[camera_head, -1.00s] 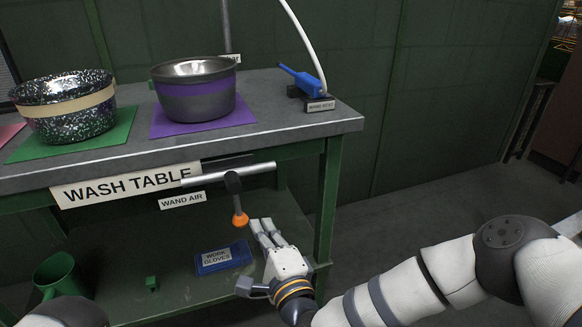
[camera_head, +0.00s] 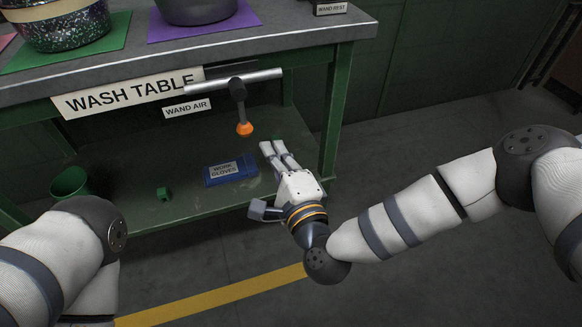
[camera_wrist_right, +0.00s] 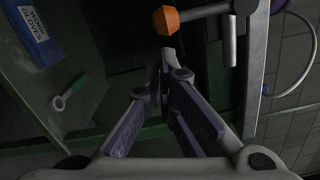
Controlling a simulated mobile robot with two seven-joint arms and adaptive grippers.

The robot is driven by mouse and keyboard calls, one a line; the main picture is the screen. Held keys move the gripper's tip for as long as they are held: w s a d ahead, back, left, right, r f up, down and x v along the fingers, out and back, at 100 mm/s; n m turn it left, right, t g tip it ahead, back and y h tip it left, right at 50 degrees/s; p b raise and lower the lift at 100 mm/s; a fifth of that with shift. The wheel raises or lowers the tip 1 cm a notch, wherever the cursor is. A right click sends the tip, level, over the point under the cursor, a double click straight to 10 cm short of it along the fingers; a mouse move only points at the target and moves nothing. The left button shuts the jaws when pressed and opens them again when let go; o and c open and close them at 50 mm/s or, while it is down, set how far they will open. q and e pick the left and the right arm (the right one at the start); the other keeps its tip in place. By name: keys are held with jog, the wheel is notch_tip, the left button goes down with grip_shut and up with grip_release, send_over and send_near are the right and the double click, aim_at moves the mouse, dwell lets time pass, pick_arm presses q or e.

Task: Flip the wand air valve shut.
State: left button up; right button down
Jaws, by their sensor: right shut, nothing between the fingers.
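The wand air valve sits on a silver pipe (camera_head: 265,78) under the table's front edge. Its dark lever (camera_head: 239,100) hangs down, crosswise to the pipe, and ends in an orange knob (camera_head: 244,129). The "WAND AIR" label (camera_head: 187,108) is left of it. My right gripper (camera_head: 272,148) is shut and empty, its fingertips below and right of the knob, apart from it. In the right wrist view the knob (camera_wrist_right: 166,20) and lever (camera_wrist_right: 205,11) lie beyond the fingertips (camera_wrist_right: 163,72). My left gripper is out of view; only part of its arm shows.
A blue work-gloves pack (camera_head: 231,171), a green cup (camera_head: 70,182) and a small green item (camera_head: 163,194) are on the lower shelf. A green leg (camera_head: 338,115) stands right of the valve.

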jog(key=v, duration=0.8)
jog(key=shift+r, duration=0.1)
